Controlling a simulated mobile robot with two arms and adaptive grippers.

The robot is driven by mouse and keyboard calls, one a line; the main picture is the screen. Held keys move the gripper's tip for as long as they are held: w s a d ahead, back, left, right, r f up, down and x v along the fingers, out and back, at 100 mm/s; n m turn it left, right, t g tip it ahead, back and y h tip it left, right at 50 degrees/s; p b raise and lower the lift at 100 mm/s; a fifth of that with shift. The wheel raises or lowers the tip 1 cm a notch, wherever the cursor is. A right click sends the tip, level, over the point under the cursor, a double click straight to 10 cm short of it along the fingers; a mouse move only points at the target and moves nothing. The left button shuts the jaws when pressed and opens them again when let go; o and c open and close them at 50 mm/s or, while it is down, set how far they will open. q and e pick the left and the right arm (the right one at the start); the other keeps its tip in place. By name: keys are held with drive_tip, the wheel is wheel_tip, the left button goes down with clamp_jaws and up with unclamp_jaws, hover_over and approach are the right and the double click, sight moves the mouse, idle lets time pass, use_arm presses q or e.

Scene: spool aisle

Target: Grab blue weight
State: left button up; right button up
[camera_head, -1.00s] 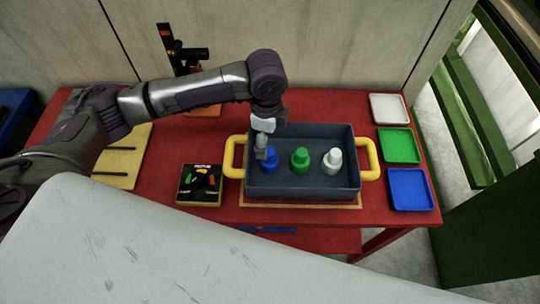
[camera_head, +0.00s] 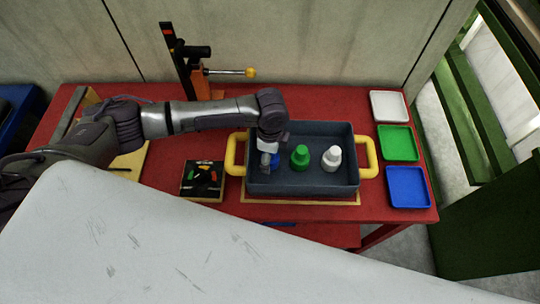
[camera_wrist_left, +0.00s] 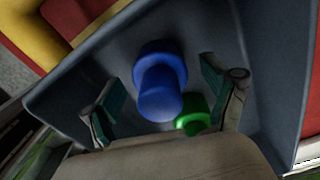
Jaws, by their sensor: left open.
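The blue weight (camera_wrist_left: 160,82) stands in the dark grey tray (camera_head: 310,183), at its left side. In the head view the blue weight (camera_head: 275,160) is mostly hidden behind my left gripper (camera_head: 266,165). In the left wrist view my left gripper (camera_wrist_left: 165,100) is open, with one finger on each side of the blue weight and nothing held. The green weight (camera_head: 300,157) stands to the right of the blue one, and part of it (camera_wrist_left: 193,117) shows in the wrist view near the right finger. My right gripper is not in view.
A white weight (camera_head: 332,158) stands at the right in the tray. The tray has yellow handles (camera_head: 368,157). White (camera_head: 389,106), green (camera_head: 396,143) and blue (camera_head: 408,187) trays line the right of the red table (camera_head: 180,145).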

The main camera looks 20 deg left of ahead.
use_arm(q)
drive_tip(key=shift+r, duration=0.1)
drive_tip(key=c, duration=1.4)
